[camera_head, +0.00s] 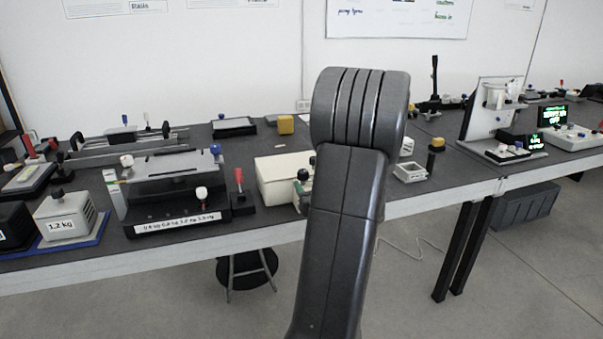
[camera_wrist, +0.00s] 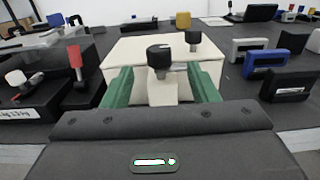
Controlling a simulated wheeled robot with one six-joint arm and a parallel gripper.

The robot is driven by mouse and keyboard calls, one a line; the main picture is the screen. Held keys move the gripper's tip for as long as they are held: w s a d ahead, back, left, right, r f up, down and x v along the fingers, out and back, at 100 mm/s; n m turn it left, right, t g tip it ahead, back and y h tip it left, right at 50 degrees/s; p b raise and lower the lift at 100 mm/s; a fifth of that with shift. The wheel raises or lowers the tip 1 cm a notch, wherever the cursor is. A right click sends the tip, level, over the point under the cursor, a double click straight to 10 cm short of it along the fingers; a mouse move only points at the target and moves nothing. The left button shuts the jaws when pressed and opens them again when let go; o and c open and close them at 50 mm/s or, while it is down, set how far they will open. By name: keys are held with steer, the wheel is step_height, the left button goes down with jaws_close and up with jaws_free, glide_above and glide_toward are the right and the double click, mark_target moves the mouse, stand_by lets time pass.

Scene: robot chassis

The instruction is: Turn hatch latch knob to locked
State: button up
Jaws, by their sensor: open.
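A cream box (camera_wrist: 128,52) stands on the dark bench; it also shows in the head view (camera_head: 276,178), partly behind my arm. In the wrist view a black knob (camera_wrist: 159,54) on a cream stem stands at its near side. A second black knob (camera_wrist: 193,37) stands farther back on the box. I cannot tell for sure which one is the hatch latch, or its lock position. My gripper (camera_wrist: 161,84) is open, its green fingers on either side of the near knob's stem, with no clear contact. In the head view my arm hides most of the gripper.
A red-handled lever (camera_head: 239,182) stands left of the box, beside a dark unit with a white knob (camera_head: 201,193). Blue (camera_wrist: 266,64) and black frames stand right of the box. A yellow block (camera_head: 285,124) lies behind. The bench edge is close in front.

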mark_target(301, 172)
steer(key=x, duration=0.8)
steer(key=shift+w+a, duration=0.15)
steer(key=shift+w, duration=0.2)
steer(key=c, duration=1)
